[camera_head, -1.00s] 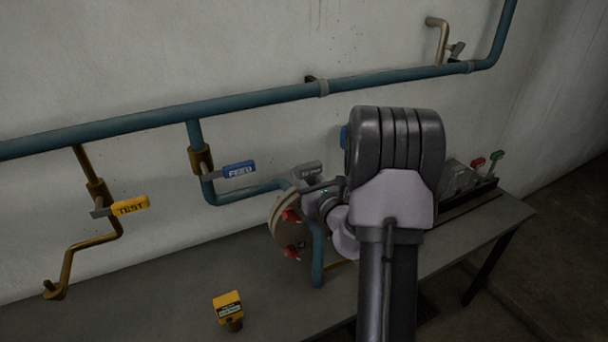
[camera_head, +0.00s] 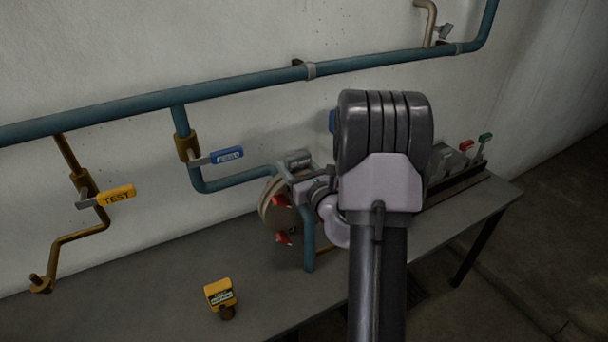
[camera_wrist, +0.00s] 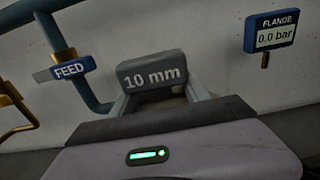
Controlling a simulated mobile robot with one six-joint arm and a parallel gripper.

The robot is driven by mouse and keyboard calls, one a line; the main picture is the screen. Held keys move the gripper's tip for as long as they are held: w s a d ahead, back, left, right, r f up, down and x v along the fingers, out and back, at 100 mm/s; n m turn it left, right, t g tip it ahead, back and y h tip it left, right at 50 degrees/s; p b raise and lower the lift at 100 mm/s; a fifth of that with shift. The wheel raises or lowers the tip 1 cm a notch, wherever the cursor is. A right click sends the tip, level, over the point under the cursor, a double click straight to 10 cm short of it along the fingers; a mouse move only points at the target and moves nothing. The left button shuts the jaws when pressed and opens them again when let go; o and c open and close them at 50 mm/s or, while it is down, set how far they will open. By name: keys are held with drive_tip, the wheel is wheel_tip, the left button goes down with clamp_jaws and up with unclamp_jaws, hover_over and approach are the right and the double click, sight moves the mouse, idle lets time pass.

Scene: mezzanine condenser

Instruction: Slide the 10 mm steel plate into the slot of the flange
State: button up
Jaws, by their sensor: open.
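The round flange (camera_head: 273,216) with red clamps stands at the near side of the wall, joined to a teal pipe. A grey block marked "10 mm" (camera_wrist: 150,72), which looks like the steel plate's handle, shows in the wrist view. In the head view it sits at the flange's top (camera_head: 299,157). The plate's lower part is hidden, so I cannot tell how deep it sits in the slot. My gripper (camera_wrist: 158,103) is open, its fingers just below and to either side of the block. In the head view my gripper (camera_head: 302,182) is beside the flange top, partly covered by my arm.
A blue FLANGE gauge (camera_wrist: 272,33) reads 0.0 bar. The blue FEED handle (camera_head: 228,155) and yellow TEST handle (camera_head: 116,195) are left of the flange. A yellow tagged object (camera_head: 220,295) sits on the grey bench (camera_head: 150,290). A rack with red and green handles (camera_head: 465,180) stands right.

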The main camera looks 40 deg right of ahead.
drive_tip(key=p+v, duration=1)
drive_tip(key=v, duration=0.7)
drive_tip(key=shift+w+d, duration=0.1)
drive_tip(key=shift+d, duration=0.05)
